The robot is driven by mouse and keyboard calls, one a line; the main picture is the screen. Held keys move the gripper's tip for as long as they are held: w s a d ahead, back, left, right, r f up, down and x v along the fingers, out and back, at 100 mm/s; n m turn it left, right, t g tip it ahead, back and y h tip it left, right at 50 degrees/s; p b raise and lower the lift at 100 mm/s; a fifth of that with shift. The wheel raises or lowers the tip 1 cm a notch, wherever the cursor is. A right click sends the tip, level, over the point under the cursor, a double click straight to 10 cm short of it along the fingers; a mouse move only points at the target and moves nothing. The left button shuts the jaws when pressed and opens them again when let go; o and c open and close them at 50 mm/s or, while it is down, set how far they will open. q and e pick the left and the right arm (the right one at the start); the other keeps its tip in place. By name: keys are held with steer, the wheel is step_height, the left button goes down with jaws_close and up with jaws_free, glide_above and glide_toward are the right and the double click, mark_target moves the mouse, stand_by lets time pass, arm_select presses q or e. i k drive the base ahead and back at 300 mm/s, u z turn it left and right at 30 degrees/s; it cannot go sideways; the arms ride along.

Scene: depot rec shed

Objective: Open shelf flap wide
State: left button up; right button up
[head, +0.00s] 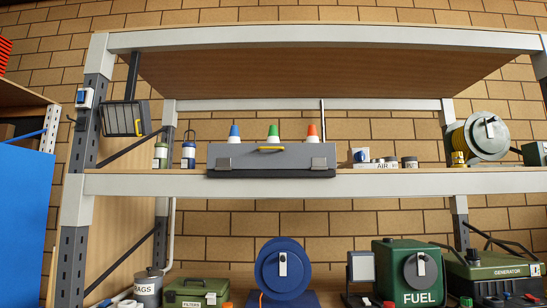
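Neither of my grippers is in view.
The shelf's pale front beam (400,183) runs below the panel. A hose reel (487,137) is at the right end. A blue reel (283,265) and a green fuel can (407,270) stand below.

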mark_target(221, 156)
steer(key=u, duration=0.2)
steer(key=i, duration=1.15)
steer(key=z, duration=0.7)
